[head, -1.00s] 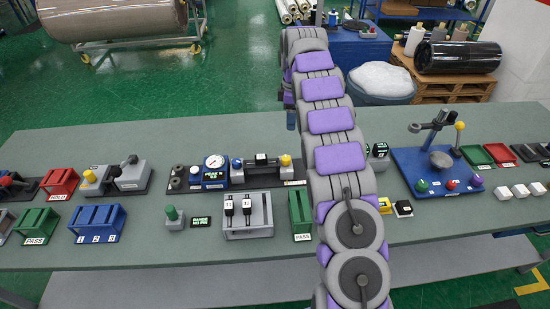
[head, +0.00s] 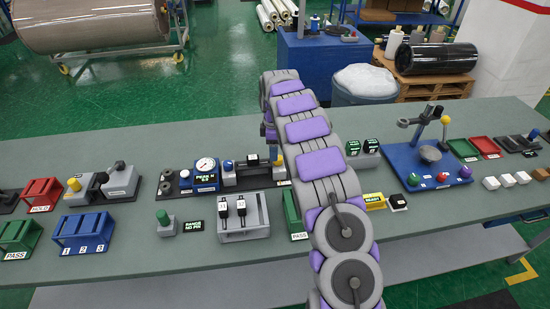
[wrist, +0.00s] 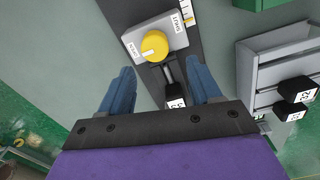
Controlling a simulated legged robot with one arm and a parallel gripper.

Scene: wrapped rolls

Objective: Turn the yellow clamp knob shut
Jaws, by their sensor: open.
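The yellow clamp knob (wrist: 155,45) sits on a light grey block in the wrist view. Its white mark points toward the left label; the other label, at the upper right, appears to read SHUT. My gripper (wrist: 161,75) is open, its two blue fingers apart and empty. The knob shows just beyond the fingertips, between their lines. A black part with a white label lies on the fixture between the fingers in that view.
A grey rack (head: 243,228) with two black plugs stands in front of the fixture. A green PASS bin (head: 294,215) is close to my arm. A gauge (head: 206,166) stands on the fixture's left part. A blue-based stand (head: 432,177) is at the right.

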